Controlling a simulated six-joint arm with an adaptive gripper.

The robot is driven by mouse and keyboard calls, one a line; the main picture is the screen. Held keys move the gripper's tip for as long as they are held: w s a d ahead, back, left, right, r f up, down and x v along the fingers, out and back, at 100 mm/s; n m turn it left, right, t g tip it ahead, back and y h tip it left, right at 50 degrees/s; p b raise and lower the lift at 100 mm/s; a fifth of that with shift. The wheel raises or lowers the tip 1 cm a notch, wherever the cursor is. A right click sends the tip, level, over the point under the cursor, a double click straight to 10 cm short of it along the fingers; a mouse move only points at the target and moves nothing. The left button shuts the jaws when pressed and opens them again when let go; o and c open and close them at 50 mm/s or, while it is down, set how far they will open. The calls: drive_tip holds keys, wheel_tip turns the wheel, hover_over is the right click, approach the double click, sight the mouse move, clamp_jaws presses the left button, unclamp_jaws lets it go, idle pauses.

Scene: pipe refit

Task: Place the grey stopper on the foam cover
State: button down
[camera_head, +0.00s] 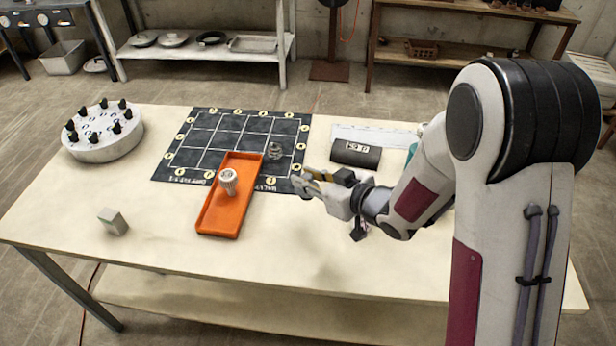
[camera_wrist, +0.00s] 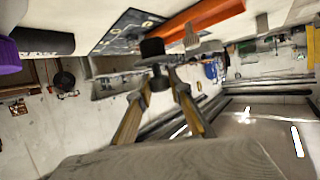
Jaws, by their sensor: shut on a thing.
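My gripper (camera_head: 300,181) reaches in from the right, low over the mat's front right corner. In the wrist view its fingers (camera_wrist: 160,82) close together on a small dark piece, which I take to be the grey stopper (camera_wrist: 158,76); its outline is dark and partly covered by the fingertips. The foam cover looks to be the black roll with white lettering (camera_head: 357,152), lying on the table behind and right of the fingertips. It also shows at the left of the wrist view (camera_wrist: 40,41). The gripper and the roll are apart.
An orange tray (camera_head: 210,215) left of the gripper holds a white ribbed part (camera_head: 228,182). A dark ringed piece (camera_head: 275,151) shows at the black grid mat (camera_head: 190,150). A round white base with black knobs (camera_head: 90,148) and a grey block (camera_head: 112,221) stand left. The front table is clear.

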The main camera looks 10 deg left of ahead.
drive_tip(key=shift+w+d+f, duration=0.15)
drive_tip(key=shift+d+f, duration=0.1)
drive_tip(key=shift+f, duration=0.1)
drive_tip(key=w+d+r+m+t+h, duration=0.1)
drive_tip(key=w+d+m+h, duration=0.1)
drive_tip(key=w, duration=0.6)
drive_tip(key=w+d+r+m+t+h, duration=0.1)
drive_tip(key=w+d+r+m+h, duration=0.1)
drive_tip(key=w+d, duration=0.3)
drive_tip(key=w+d+r+m+t+h, duration=0.2)
drive_tip(key=w+d, duration=0.2)
drive_tip(key=w, duration=0.8)
drive_tip(key=shift+w+d, duration=0.25)
drive_tip(key=shift+w, duration=0.05)
drive_tip(key=shift+r, duration=0.1)
wheel_tip(320, 180, down, 6)
